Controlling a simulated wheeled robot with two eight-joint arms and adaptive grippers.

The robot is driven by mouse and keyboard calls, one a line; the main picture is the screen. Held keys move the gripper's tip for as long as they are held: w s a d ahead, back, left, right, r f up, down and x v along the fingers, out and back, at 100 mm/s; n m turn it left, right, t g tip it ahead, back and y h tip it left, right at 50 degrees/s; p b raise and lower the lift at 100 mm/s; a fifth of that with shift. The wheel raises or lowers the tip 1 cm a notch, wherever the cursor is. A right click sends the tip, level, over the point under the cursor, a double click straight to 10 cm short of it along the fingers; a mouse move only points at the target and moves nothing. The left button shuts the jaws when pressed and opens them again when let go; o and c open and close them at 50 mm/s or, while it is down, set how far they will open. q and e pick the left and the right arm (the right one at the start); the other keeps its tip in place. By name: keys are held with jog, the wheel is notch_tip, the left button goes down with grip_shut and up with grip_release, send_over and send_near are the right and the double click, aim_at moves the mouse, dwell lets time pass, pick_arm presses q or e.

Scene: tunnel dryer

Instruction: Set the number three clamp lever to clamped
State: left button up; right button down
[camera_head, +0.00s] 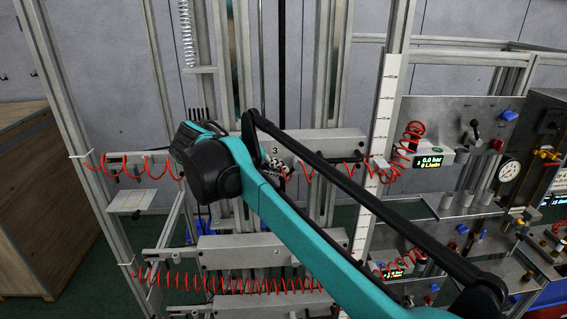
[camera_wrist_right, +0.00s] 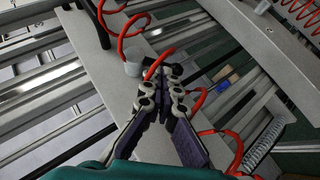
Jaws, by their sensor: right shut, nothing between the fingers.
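A grey plate (camera_head: 325,142) carries the printed number 3, partly behind my right arm in the head view. The same kind of grey plate (camera_wrist_right: 75,48) runs under the gripper in the right wrist view. A black rod (camera_wrist_right: 102,24) rises at its upper edge; it may be the clamp lever, but I cannot tell for sure or read its setting. My right gripper (camera_head: 276,168) is just below the number 3, partly hidden by my arm. In the right wrist view its fingers (camera_wrist_right: 163,80) are closed with nothing held, beside a grey cylinder (camera_wrist_right: 133,69). My left gripper is not in view.
Red coiled hoses (camera_head: 235,285) cross the frame, and a red hose (camera_wrist_right: 122,35) passes close to my right fingertips. A white scale post (camera_head: 384,115) stands right of the plate. A pressure display (camera_head: 430,160) and a gauge (camera_head: 509,171) sit farther right. A wooden crate (camera_head: 40,200) is at left.

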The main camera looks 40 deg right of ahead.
notch_tip(320, 180, down, 3)
jog(key=n+g+h+b, duration=0.1)
jog(key=h+b, duration=0.2)
jog(key=b, duration=0.1)
jog(key=shift+r+n+h, duration=0.15)
jog(key=shift+n+h, duration=0.25)
jog(key=h+b, duration=0.1)
jog(key=d+f+n+h+b, duration=0.1)
jog(key=b, duration=0.1)
jog(key=shift+s+g, duration=0.25)
jog(key=shift+g, duration=0.05)
jog(key=shift+s+d, duration=0.1)
